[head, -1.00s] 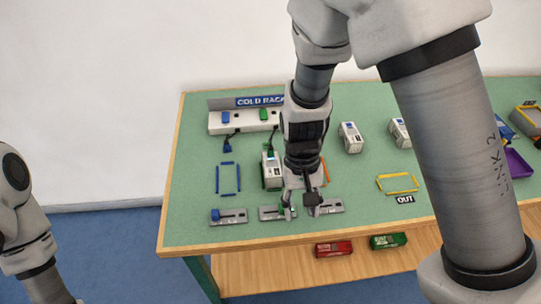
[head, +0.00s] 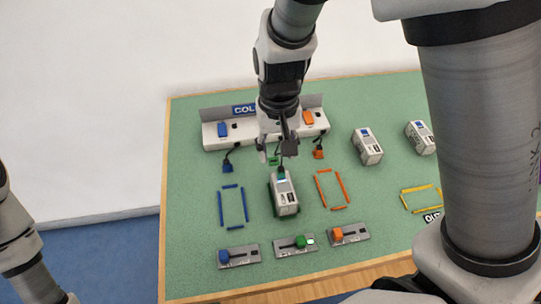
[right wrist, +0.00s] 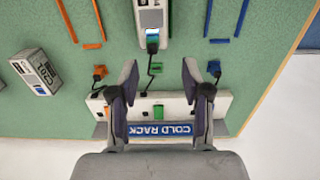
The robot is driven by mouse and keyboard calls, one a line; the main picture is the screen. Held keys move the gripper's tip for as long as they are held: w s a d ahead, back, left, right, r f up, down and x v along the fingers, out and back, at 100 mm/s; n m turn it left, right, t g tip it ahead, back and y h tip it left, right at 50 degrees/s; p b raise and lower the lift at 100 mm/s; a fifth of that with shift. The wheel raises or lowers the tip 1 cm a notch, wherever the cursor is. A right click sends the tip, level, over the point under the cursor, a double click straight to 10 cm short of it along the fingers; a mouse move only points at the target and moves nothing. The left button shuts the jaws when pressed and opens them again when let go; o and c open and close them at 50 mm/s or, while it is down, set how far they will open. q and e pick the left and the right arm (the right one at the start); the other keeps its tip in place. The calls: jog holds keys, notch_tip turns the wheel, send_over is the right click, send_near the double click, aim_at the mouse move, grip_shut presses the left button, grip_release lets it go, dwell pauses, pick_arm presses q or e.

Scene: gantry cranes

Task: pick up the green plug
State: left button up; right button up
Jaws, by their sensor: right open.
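The green plug (right wrist: 152,41) appears as a dark connector at the near end of the white device in the right wrist view, with a black cord running to the rack. In the head view the plug (head: 281,170) shows dark at the top of the white device (head: 284,196); its green colour is hard to make out. My right gripper (head: 278,150) is open and empty above the cord area. In the right wrist view its fingers (right wrist: 159,75) stand either side of the cord, apart from the plug. My left gripper is outside the view.
The white cold rack (head: 213,140) stands behind. A blue plug (head: 228,167) and an orange plug (head: 318,154) lie either side. Blue (head: 221,207) and orange (head: 321,190) outlines flank the device. Slider plates (head: 238,256) line the front. Other white devices (head: 367,147) stand right.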

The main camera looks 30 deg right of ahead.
aim_at(282, 170)
jog(key=f, duration=0.4)
jog(key=d+f, duration=0.1)
jog(key=f, duration=0.1)
jog(key=shift+s+f+b, duration=0.25)
jog(key=shift+s+b, duration=0.05)
jog(key=shift+b, duration=0.1)
jog(key=shift+w+f, duration=0.1)
jog(key=shift+f, duration=0.25)
jog(key=shift+a+r, duration=0.1)
jog(key=shift+r, duration=0.05)
grip_shut()
